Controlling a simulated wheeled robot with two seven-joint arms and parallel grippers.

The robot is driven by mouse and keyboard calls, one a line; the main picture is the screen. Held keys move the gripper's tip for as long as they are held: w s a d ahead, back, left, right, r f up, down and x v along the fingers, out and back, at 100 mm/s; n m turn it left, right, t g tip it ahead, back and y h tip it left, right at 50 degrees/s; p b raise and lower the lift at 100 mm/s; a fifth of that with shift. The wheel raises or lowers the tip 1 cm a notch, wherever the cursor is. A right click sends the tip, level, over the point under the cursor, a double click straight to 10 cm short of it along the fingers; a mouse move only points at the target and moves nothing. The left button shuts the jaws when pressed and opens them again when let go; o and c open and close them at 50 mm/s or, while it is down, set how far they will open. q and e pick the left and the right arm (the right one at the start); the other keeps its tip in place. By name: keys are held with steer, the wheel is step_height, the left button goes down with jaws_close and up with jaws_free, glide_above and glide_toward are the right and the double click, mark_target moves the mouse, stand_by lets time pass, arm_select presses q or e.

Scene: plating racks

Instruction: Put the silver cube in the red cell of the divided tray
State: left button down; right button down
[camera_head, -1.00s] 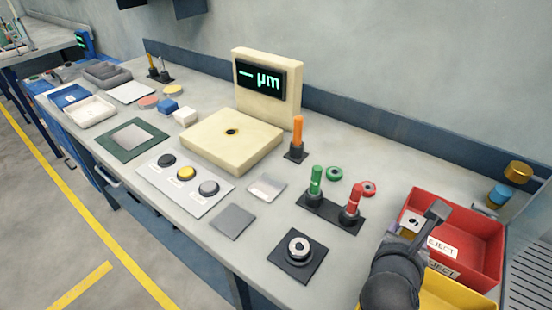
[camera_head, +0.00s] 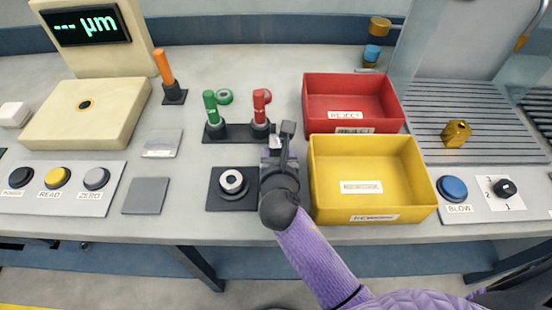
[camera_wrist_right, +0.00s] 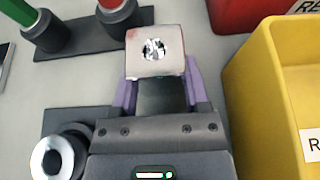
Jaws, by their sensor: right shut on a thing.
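My right gripper (camera_wrist_right: 157,88) is shut on the silver cube (camera_wrist_right: 155,52), a shiny block with a round, dark-rimmed mark on its top face. Purple fingers sit on both sides of it. In the head view my right gripper (camera_head: 282,140) is left of the yellow bin (camera_head: 372,208), and the cube (camera_head: 275,143) shows only in part. A red bin (camera_head: 352,118) labelled REJECT stands behind the yellow one. I see no tray that is clearly divided into cells. My left gripper is out of view.
Green (camera_head: 211,107) and red (camera_head: 260,108) upright handles stand on a black base behind the gripper. A ring on a black pad (camera_head: 233,183) lies left of it. A blue BLOW button (camera_head: 452,188) and brass weight (camera_head: 456,133) are at the right.

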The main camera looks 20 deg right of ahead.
steer(key=shift+f, duration=0.15)
steer(key=shift+f, duration=0.15)
steer(key=shift+c, duration=0.4)
jaws_free()
